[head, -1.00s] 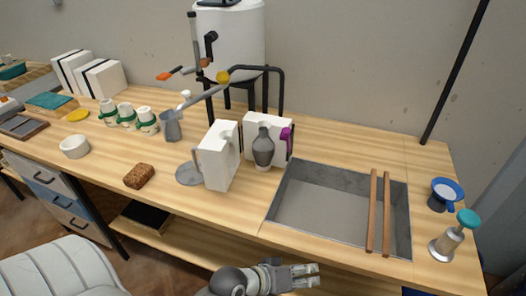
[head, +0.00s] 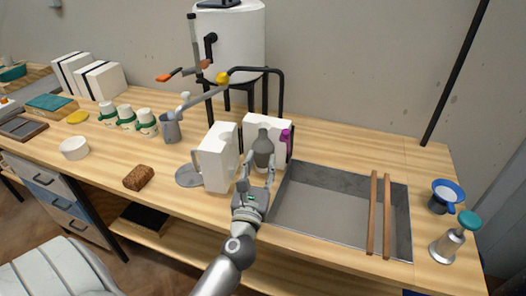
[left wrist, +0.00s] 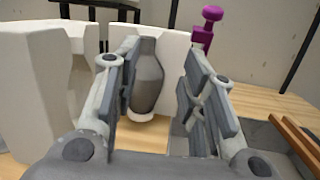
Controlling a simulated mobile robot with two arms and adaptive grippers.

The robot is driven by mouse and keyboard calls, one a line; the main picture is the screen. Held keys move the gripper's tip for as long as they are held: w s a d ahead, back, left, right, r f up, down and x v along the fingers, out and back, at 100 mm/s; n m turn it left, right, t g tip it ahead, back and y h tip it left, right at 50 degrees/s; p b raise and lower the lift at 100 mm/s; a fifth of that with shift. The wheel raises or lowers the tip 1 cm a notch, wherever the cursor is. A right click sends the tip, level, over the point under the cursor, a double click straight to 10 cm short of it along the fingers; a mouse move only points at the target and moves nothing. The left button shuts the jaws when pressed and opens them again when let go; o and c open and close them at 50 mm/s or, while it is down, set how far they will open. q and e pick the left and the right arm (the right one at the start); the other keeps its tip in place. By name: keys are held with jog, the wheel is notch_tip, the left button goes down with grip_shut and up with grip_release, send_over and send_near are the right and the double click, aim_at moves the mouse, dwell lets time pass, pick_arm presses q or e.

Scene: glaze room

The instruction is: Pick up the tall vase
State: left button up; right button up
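The tall vase (head: 263,146) is dark grey with a narrow neck and a pale foot. It stands upright on the wooden counter, in front of a white mould half (head: 282,128) and to the right of another white block (head: 216,158). My left gripper (head: 257,165) is open, its fingers pointing at the vase from the front. In the left wrist view the vase (left wrist: 146,76) shows beyond and between the spread fingers (left wrist: 160,85), nearer the left one. Whether they reach around it I cannot tell. My right gripper is in neither view.
A sunken grey sink (head: 322,208) with two wooden bars (head: 380,215) lies right of the vase. A grey jug (head: 171,128), a brown sponge (head: 138,177) and a purple object (head: 286,137) are nearby. A black pipe arches behind.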

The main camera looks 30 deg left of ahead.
aim_at(262, 135)
pick_arm(q)
jog(key=shift+n+g+y, duration=0.4)
jog(key=shift+n, duration=0.3)
jog(key=shift+s+a+f+p+x, duration=0.1)
jog(key=shift+a+f+p+x, duration=0.2)
jog(key=shift+x, duration=1.55)
jog(key=shift+s+a+p+x, duration=0.1)
jog(key=shift+p+x, duration=0.3)
jog(key=shift+x, duration=1.45)
jog(key=shift+a+f+p+x, duration=0.1)
jog(key=shift+a+p+x, duration=0.2)
jog(key=shift+x, duration=1.55)
jog(key=shift+d, duration=0.1)
jog(key=c, duration=0.6)
